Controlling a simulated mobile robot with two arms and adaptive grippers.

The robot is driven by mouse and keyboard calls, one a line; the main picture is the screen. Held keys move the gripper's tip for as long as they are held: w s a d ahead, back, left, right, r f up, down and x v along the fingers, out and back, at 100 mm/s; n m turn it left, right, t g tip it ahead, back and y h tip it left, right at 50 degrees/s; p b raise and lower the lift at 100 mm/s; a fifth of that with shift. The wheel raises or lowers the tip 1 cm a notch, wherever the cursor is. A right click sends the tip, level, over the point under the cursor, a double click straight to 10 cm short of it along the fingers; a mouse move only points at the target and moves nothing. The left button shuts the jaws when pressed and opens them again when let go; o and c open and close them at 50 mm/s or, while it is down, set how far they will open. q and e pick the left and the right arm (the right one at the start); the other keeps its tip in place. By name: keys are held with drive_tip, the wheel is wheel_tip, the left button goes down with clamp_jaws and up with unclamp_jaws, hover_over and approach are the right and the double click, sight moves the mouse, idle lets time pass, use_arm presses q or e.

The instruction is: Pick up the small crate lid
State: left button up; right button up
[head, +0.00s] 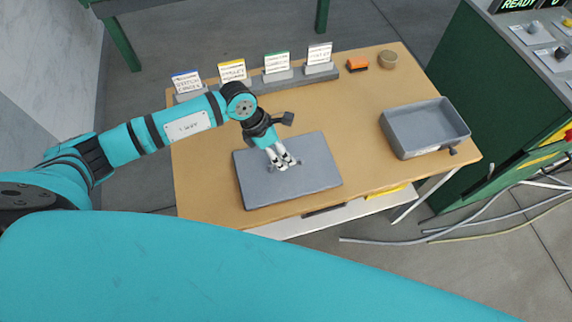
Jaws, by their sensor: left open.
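The crate lid (310,180) is a flat grey rectangular panel lying on the wooden table, near its front left part. My left gripper (285,164) points down over the middle of the lid, with its fingertips at or just above the surface. Its jaws are open. The fingers cover the lid's centre, so I cannot tell whether they touch it or what lies between them. My right gripper is not in view.
An open grey crate (427,128) stands on the table (355,108) at the right. Sign cards (233,71), an orange block (357,64) and a round tan item (388,59) line the back. A green machine (490,100) stands at right. Cables (450,232) lie on the floor.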

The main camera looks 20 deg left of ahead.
use_arm(q)
drive_tip(key=shift+p+x, duration=0.3)
drive_tip(key=shift+x, duration=1.45)
drive_tip(key=shift+d, duration=0.1)
drive_tip(key=shift+r, duration=0.1)
clamp_jaws()
